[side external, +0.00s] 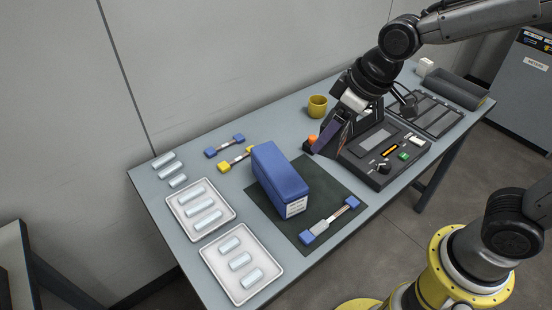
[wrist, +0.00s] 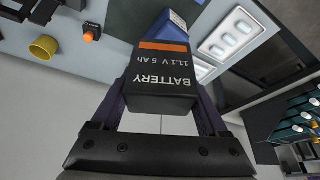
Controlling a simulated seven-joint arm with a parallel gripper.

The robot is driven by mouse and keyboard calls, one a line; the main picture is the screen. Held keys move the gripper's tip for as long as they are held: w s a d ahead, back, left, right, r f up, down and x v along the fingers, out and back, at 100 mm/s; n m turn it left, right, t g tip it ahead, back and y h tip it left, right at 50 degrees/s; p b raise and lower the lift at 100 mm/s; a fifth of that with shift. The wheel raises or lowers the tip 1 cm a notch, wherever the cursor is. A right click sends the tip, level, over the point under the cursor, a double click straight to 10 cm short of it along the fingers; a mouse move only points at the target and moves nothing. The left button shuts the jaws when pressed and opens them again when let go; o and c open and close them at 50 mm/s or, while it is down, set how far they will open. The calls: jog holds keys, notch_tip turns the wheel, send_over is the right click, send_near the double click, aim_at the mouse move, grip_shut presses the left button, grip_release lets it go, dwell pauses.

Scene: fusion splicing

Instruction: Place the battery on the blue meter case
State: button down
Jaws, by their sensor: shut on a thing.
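The battery (wrist: 161,72) is a dark box with an orange stripe and white lettering, held between both fingers of my gripper (wrist: 161,98) in the wrist view. In the side view my gripper (side external: 326,143) is raised at the front of the black splicer, right of the blue meter case, and its purple finger hides most or all of the battery. The blue meter case (side external: 279,172) stands upright on the dark mat, with a white label on its near end. In the wrist view part of the case (wrist: 172,22) shows beyond the battery.
The splicer (side external: 385,160) sits right of the dark mat (side external: 268,215). A yellow cup (side external: 317,106) and an orange knob (side external: 312,140) are near the arm. A blue-ended connector (side external: 328,221) lies on the mat. Two white trays (side external: 240,290) of cylinders are at left.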

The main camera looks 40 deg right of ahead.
jog(key=w+a+f, duration=0.1)
jog(key=w+f, duration=0.2)
jog(key=w, duration=0.1)
jog(key=w+a+f, duration=0.1)
jog(key=w+f, duration=0.1)
jog(key=w, duration=0.1)
jog(key=w+a+f, duration=0.1)
jog(key=w+f, duration=0.2)
jog(key=w, duration=0.1)
jog(key=shift+w+a+f, duration=0.3)
jog(key=shift+w, duration=0.05)
jog(key=shift+w+f, duration=0.15)
jog(key=shift+f, duration=0.15)
jog(key=shift+w+a+f, duration=0.1)
jog(key=shift+w+f, duration=0.05)
jog(key=shift+f, duration=1.45)
jog(key=shift+f, duration=0.15)
grip_release()
